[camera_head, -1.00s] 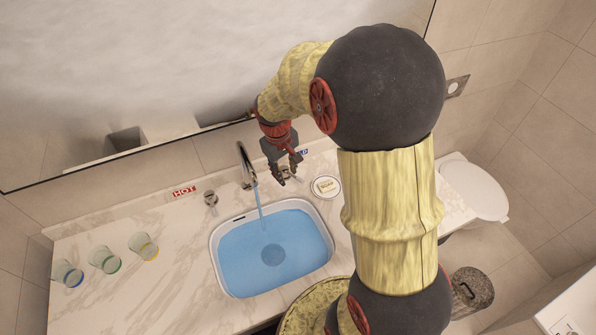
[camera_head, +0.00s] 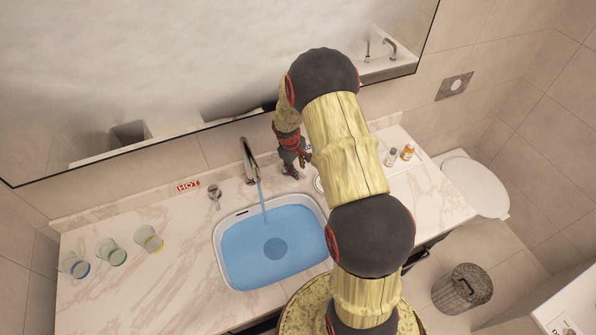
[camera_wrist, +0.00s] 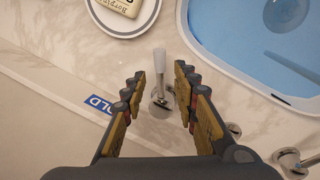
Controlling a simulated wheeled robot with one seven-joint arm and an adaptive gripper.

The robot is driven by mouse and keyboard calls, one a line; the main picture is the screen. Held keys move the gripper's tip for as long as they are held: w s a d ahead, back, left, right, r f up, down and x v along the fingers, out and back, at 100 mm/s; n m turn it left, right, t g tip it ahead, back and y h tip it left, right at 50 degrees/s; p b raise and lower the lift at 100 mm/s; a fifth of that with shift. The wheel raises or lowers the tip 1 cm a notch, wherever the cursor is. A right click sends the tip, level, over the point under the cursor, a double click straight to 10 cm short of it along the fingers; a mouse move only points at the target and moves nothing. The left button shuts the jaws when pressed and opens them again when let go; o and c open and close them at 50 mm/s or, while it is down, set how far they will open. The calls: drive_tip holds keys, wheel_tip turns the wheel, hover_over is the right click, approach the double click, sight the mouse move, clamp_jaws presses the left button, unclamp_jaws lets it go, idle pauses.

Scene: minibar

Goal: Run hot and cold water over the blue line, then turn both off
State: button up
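My gripper (camera_head: 298,165) is open over the cold tap handle. In the wrist view my open gripper (camera_wrist: 160,88) has one finger on each side of the upright cold handle (camera_wrist: 160,75), with gaps on both sides. The blue COLD label (camera_wrist: 99,103) is partly hidden by a finger. The hot handle (camera_head: 215,193) stands left of the faucet (camera_head: 249,160), by the red HOT label (camera_head: 188,186). A stream of water (camera_head: 263,200) runs from the spout into the basin (camera_head: 219,262), which holds blue water (camera_head: 285,235). I cannot make out a blue line.
Three glasses with coloured bases (camera_head: 112,252) stand on the left counter. A soap dish (camera_wrist: 104,25) lies beside the cold handle and basin. Small bottles (camera_head: 408,152) stand on the right counter. The mirror (camera_head: 150,90) is close behind the faucet.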

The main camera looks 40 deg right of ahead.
drive_tip(key=shift+d+f, duration=0.2)
drive_tip(key=shift+f, duration=0.7)
drive_tip(key=shift+c, duration=1.3)
drive_tip(key=c, duration=0.4)
clamp_jaws()
